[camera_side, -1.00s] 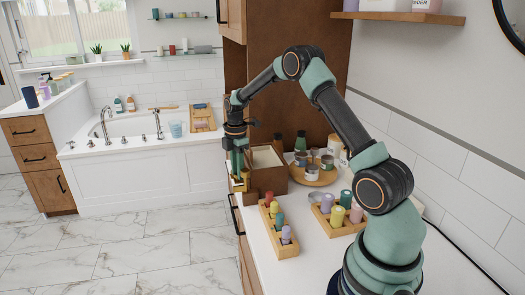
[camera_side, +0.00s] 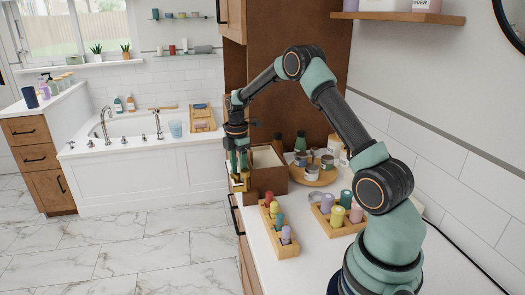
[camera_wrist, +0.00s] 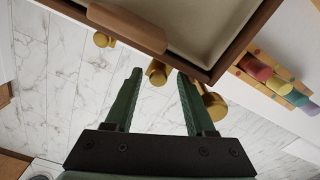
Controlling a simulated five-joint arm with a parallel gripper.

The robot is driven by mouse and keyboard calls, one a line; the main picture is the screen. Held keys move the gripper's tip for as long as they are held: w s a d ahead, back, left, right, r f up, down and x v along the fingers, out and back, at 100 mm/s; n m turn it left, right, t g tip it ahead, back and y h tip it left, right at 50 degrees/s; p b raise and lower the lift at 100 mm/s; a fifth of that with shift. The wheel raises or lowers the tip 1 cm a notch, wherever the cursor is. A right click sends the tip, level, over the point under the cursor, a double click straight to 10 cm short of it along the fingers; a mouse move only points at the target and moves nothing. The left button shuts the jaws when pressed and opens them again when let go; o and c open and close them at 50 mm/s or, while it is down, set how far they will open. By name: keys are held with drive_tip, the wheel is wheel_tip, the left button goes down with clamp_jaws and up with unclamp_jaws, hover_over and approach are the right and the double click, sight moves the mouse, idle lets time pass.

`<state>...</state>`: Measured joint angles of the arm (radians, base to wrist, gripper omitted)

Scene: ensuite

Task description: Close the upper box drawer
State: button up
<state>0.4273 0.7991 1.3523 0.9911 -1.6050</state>
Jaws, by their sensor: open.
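The brown wooden box (camera_side: 272,181) stands at the left edge of the white counter. In the wrist view, a drawer with a cream interior (camera_wrist: 205,30) and a brown front edge (camera_wrist: 70,8) fills the top, so its inside is exposed. Brass fittings (camera_wrist: 214,105) stick out from the front side of the box. My gripper (camera_wrist: 159,76) is open, pointing at the front edge, with a brass fitting between its fingertips. I cannot tell whether the fingers touch it. In the side view my gripper (camera_side: 239,168) is low at the box's left side.
A round wooden tray (camera_side: 325,178) with cans is right of the box. A tall brown cabinet rises behind. Open floor lies left.

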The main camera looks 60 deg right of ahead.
wheel_tip(320, 180, up, 12)
idle(0.6)
